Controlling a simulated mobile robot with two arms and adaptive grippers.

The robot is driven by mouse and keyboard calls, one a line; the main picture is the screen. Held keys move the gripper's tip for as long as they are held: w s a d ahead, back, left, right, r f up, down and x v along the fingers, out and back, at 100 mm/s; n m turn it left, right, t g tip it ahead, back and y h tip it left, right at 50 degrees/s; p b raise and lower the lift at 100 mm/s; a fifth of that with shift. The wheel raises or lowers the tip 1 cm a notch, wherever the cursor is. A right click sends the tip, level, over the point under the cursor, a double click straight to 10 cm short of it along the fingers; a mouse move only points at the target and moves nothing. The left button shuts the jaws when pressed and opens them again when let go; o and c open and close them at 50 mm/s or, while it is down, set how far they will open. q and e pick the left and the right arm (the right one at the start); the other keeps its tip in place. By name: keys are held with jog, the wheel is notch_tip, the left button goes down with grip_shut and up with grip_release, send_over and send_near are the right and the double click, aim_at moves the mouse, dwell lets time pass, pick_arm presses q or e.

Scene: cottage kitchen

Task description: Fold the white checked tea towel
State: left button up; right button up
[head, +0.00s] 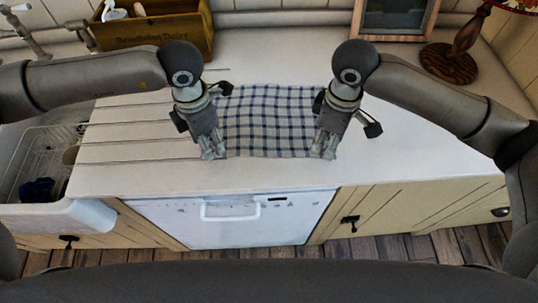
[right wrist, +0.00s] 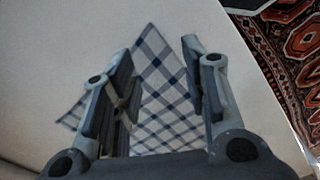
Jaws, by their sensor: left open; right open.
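The white and dark blue checked tea towel (head: 268,122) lies spread flat on the white worktop in the head view. My left gripper (head: 213,155) is over the towel's near left corner, open. My right gripper (head: 324,154) is over the near right corner, open. In the right wrist view the towel (right wrist: 160,85) shows between and beyond the two open fingers of my right gripper (right wrist: 160,70), with one corner pointing up between them. Whether the fingertips touch the cloth cannot be told. The grippers hide parts of the towel's left and right edges.
The worktop (head: 420,140) is clear right of the towel; drainer grooves run to its left. A sink with a wire rack (head: 45,160) is at far left. A wooden box (head: 155,28), a picture frame (head: 395,18) and a lamp (head: 450,62) stand behind. A patterned rug (right wrist: 290,60) shows in the wrist view.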

aim_at(323, 153)
pick_arm(q)
jog(key=f, duration=0.2)
jog(key=shift+w+f, duration=0.25)
jog(key=shift+f, duration=0.05)
pick_arm(e)
jog(key=shift+w+f, duration=0.25)
jog(key=shift+f, duration=1)
pick_arm(q)
jog(key=shift+f, duration=0.3)
pick_arm(e)
jog(key=shift+f, duration=0.35)
pick_arm(q)
jog(key=shift+s+f, duration=0.1)
pick_arm(e)
jog(key=shift+s, duration=0.1)
jog(key=shift+f, duration=0.15)
pick_arm(q)
jog(key=shift+f, duration=0.25)
pick_arm(e)
jog(key=shift+f, duration=0.2)
pick_arm(q)
jog(key=shift+r, duration=0.1)
pick_arm(e)
jog(key=shift+r, duration=0.1)
